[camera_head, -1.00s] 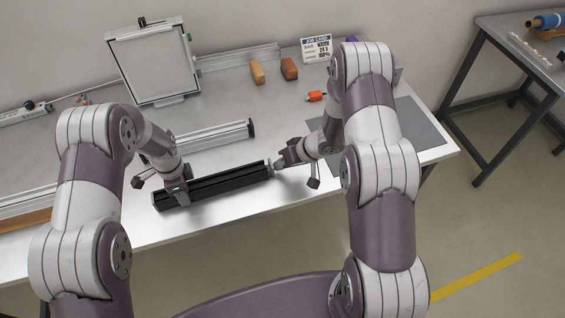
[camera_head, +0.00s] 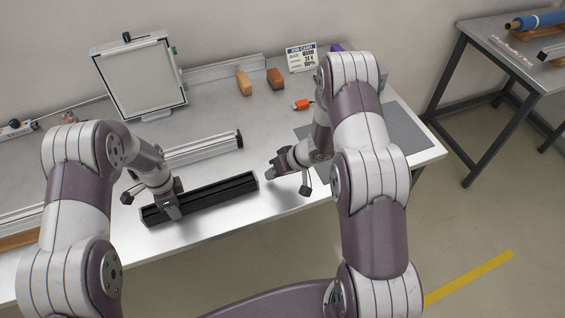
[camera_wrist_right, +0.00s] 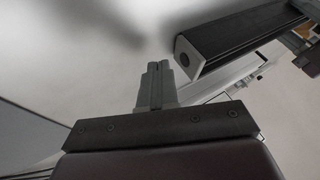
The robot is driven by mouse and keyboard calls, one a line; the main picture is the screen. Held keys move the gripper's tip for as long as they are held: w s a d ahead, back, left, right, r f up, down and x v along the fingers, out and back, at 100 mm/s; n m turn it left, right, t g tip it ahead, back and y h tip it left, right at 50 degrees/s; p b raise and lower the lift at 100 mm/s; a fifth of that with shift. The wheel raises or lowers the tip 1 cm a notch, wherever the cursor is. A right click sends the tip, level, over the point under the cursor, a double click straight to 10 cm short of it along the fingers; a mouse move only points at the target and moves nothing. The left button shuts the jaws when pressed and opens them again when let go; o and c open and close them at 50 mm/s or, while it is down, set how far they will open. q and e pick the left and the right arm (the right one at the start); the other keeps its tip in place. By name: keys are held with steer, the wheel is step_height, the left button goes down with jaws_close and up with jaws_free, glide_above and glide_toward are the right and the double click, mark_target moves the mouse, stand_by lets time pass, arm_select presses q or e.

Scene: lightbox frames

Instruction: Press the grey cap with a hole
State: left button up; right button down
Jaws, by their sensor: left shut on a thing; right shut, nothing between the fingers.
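A long black profile (camera_head: 215,195) lies along the front of the table. My left gripper (camera_head: 170,211) is shut on it near its left end. The grey cap with a hole (camera_wrist_right: 188,58) covers the profile's near end in the right wrist view. It is a pale square plate with a dark round hole, and I see no clear gap behind it. In the head view the cap is too small to make out well. My right gripper (camera_wrist_right: 158,66) is shut and empty, beside the cap and apart from it. It also shows in the head view (camera_head: 270,177), just right of the profile's end.
A lighter profile (camera_head: 203,149) lies behind the black one. A tilted panel (camera_head: 140,77), two blocks (camera_head: 244,82), an orange item (camera_head: 301,104) and a job card (camera_head: 301,58) stand further back. A grey mat (camera_head: 402,128) lies at the right. The table's front edge is close.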

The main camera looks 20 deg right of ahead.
steer(key=v, duration=1)
steer(key=shift+d, duration=0.5)
arm_select(q)
steer(key=o, duration=1.3)
